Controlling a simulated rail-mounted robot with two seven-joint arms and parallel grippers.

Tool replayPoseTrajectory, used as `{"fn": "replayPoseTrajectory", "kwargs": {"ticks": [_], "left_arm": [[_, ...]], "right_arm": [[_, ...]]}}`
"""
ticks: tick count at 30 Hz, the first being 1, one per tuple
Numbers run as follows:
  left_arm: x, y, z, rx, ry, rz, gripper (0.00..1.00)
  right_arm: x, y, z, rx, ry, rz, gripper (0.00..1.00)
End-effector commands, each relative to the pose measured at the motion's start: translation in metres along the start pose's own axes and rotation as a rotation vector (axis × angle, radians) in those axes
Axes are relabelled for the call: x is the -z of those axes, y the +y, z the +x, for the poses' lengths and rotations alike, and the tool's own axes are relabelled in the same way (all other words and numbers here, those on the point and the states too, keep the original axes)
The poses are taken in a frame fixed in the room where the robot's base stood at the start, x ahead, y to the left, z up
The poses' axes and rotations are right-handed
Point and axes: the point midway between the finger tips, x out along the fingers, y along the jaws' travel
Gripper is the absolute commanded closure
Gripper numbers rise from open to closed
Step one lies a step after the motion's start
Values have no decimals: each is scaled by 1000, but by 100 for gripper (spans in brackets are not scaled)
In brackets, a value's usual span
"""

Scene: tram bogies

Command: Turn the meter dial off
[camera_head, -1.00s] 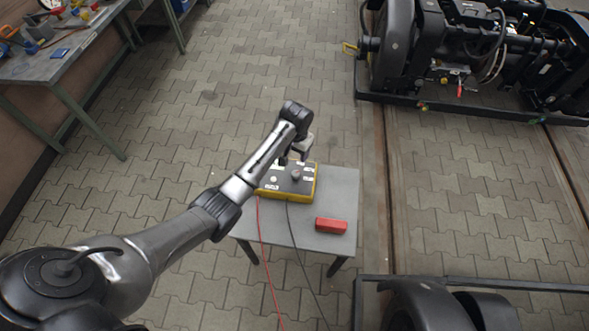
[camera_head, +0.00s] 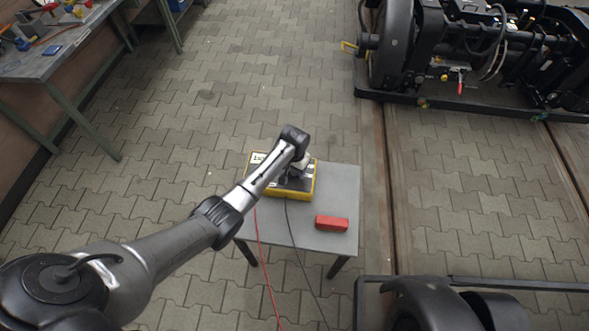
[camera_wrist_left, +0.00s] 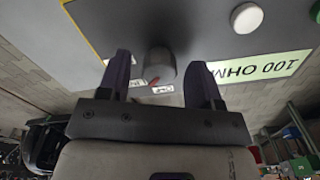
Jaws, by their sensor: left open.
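The yellow-edged meter (camera_head: 307,190) with a dark top lies on the small grey table. My left gripper (camera_head: 298,171) is over it, pointing down, and hides much of its face in the head view. In the left wrist view, the round grey dial (camera_wrist_left: 160,64) with a red mark stands between my two open fingers, with a visible gap on each side. The red mark is near a small white label reading "Off" (camera_wrist_left: 163,89), seen upside down. A "100 OHM" label (camera_wrist_left: 262,68) and a white round button (camera_wrist_left: 246,18) are on the same face. My right gripper is not in view.
A red block (camera_head: 331,223) lies on the grey table (camera_head: 270,228) in front of the meter. A red cable (camera_head: 262,255) and a dark cable (camera_head: 298,250) run from the meter over the table edge. A workbench (camera_head: 50,60) is at far left; a bogie (camera_head: 440,60) stands upper right.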

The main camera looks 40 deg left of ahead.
Motion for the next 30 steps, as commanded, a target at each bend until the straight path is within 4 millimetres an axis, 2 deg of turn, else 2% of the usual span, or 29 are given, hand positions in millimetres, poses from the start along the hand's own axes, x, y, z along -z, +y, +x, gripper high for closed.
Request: {"fn": "replayPoseTrajectory", "kwargs": {"ticks": [8, 24, 30], "left_arm": [[0, 0, 1, 0, 0, 0, 41], [0, 0, 1, 0, 0, 0, 90], [0, 0, -1, 0, -2, -19, 90]], "right_arm": [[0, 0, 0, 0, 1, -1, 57], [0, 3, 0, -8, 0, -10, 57], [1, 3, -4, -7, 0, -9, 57]]}}
